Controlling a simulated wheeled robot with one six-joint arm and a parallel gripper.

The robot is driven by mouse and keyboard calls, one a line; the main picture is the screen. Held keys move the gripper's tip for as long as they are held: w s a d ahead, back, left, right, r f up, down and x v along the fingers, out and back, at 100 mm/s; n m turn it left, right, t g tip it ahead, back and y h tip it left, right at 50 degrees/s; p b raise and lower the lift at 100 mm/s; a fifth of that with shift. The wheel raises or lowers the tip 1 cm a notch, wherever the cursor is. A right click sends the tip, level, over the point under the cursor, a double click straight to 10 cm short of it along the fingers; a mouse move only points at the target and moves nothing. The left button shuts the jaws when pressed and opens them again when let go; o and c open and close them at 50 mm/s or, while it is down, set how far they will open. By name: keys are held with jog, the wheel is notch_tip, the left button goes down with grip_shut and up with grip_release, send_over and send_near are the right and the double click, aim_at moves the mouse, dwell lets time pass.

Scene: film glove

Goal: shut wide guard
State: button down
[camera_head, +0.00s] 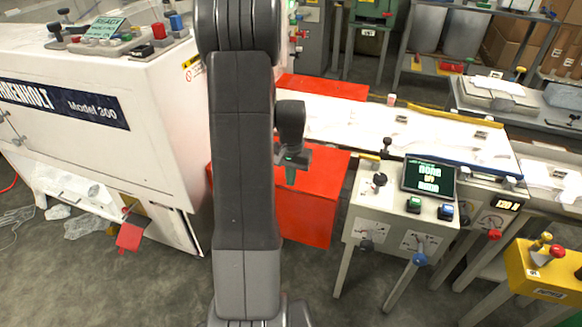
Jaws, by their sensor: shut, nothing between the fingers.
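A large red-orange panel (310,208), which looks like the wide guard, shows at the front of the white conveyor, beside the white machine. Its top part slopes and its front face hangs towards the floor. My arm covers its left part, so its hinge and full width are hidden. A second red panel (322,87) lies at the far side of the conveyor. I cannot tell for certain which one the task names. My gripper (290,178) points down in front of or above the near panel. It is shut and empty. Whether it touches the panel is unclear.
The white machine (95,105) fills the left. A control box (398,207) with a screen, knobs and levers stands right of the near panel. The conveyor (400,135) runs off to the right. A yellow box (545,270) stands at the lower right. Grey floor is open in front.

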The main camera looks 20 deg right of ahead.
jog(key=shift+f, duration=0.25)
notch_tip(320, 180, down, 2)
jog(key=shift+s+f+b, duration=0.1)
jog(key=shift+s+b, duration=0.05)
jog(key=shift+b, duration=0.65)
jog(key=shift+s+a+f, duration=0.15)
jog(key=shift+s+a, duration=0.05)
jog(key=shift+s, duration=0.15)
notch_tip(320, 180, up, 16)
jog(key=p, duration=0.3)
jog(key=shift+w+d+f, duration=0.2)
jog(key=shift+w+f, duration=0.05)
jog(key=shift+w, duration=0.15)
notch_tip(320, 180, down, 14)
jog(key=shift+r+b, duration=0.1)
jog(key=shift+b, duration=0.95)
